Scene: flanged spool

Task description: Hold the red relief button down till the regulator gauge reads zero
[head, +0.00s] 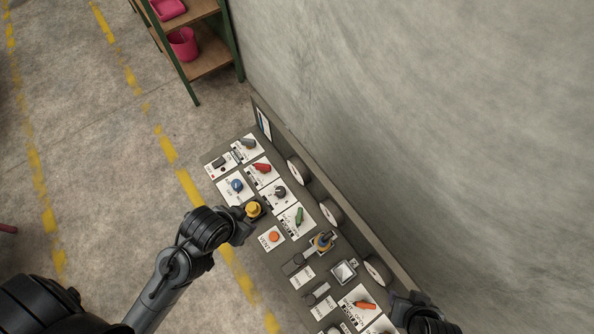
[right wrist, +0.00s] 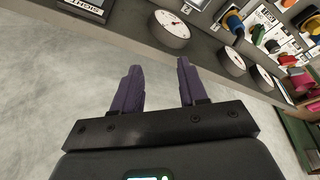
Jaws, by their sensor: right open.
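An orange-red round button (head: 273,236) sits on a white plate on the sloping control panel; I cannot read its label clearly. Three round white gauges line the panel's back wall: a far one (head: 299,172), a middle one (head: 331,212) and a near one (head: 377,270). The right wrist view shows a gauge with a dark needle (right wrist: 168,30); its reading is too small to tell. My left gripper (head: 246,222) is at the panel's left edge, beside a yellow knob (head: 253,208) and up-left of the orange-red button; its fingers are unclear. My right gripper (right wrist: 158,67) is open and empty, near the panel's near right end.
The panel is crowded with a blue knob (head: 236,186), red lever (head: 262,168), green lever (head: 299,215), orange lever (head: 365,304) and a blue-and-yellow valve (head: 322,241). A concrete wall (head: 430,120) stands behind. A shelf with a pink bin (head: 183,44) stands beyond the far end.

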